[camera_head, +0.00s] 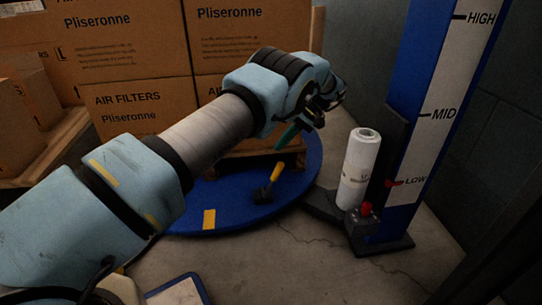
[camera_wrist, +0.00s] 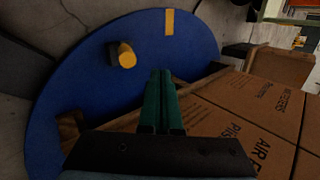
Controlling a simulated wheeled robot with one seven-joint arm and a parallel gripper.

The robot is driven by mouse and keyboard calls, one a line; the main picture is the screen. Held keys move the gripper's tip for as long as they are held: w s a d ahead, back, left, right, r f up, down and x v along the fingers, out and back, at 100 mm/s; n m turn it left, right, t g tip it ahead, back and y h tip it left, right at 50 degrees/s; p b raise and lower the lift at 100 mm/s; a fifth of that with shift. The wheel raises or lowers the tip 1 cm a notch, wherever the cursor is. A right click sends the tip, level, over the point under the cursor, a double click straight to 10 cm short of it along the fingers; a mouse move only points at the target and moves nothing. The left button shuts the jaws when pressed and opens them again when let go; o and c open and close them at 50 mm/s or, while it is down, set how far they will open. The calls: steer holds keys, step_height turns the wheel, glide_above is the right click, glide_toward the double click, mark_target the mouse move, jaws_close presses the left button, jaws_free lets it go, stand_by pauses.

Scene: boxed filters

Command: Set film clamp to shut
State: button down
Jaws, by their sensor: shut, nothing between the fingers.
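A black piece with a yellow-tipped lever (camera_head: 268,184), which looks like the film clamp, sits on the blue turntable (camera_head: 185,212). The lever is raised at a slant in the head view. In the wrist view the clamp (camera_wrist: 123,56) shows its yellow end towards the camera, left of the fingers. Whether it is open or shut I cannot tell. My gripper (camera_head: 288,136) is above the turntable, up and to the right of the lever and apart from it. In the wrist view my gripper (camera_wrist: 160,76) has its green fingers together and empty.
Stacked air filter boxes (camera_head: 135,103) stand on a pallet behind the arm. A white film roll (camera_head: 360,165) stands upright on a carriage beside the blue mast (camera_head: 420,95), with a red knob (camera_head: 366,208) below. The mast's red pointer is at LOW.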

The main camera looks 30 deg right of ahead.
steer(key=w+a+f+n+g+h+p, duration=0.2)
steer(key=w+a+n+p, duration=0.1)
steer(key=a, duration=0.1)
steer(key=n+g+h+p, duration=0.1)
steer(key=n+h+p, duration=0.95)
steer(key=n, duration=0.75)
glide_toward(274, 173)
steer(key=a+f+v, duration=0.1)
steer(key=v, duration=0.5)
steer(key=shift+y, duration=0.45)
steer(key=b+x, duration=0.1)
steer(key=x, duration=0.3)
steer(key=d+b+x, duration=0.1)
steer(key=x, duration=0.2)
steer(key=b+x, duration=0.1)
steer(key=x, duration=0.3)
steer(key=shift+w+d, duration=0.1)
steer(key=shift+d, duration=0.3)
steer(key=shift+d+f, duration=0.1)
steer(key=shift+d, duration=0.4)
